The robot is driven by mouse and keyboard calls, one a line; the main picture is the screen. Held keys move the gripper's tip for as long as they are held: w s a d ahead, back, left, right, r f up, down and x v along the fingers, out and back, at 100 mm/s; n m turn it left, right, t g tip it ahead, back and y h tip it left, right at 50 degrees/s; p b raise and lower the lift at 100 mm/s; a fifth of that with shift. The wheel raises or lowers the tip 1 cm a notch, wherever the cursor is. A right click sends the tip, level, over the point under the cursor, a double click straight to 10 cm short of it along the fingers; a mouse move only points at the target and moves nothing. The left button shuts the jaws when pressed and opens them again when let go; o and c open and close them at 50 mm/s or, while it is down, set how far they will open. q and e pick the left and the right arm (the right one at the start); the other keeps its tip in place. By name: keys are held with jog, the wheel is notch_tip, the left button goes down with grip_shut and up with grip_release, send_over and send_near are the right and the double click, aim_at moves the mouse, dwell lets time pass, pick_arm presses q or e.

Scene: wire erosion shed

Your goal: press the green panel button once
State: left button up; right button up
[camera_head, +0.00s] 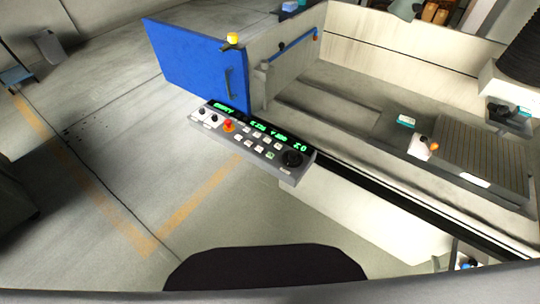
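A grey control panel (215,137) stands near the middle of the head view, tilted down to the right. It carries lit green readouts (268,132), an orange-red knob (228,125), several pale buttons and a round black dial (292,158). A small green-marked button (270,155) sits near the panel's lower edge, just left of the dial. Nothing covers it. Neither of my grippers shows in this view.
An open blue door (190,62) with a handle stands behind the panel. The machine's pale walled basin (350,85) and a slatted table (488,150) lie to the right. The floor left of the panel is clear, with orange lines.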

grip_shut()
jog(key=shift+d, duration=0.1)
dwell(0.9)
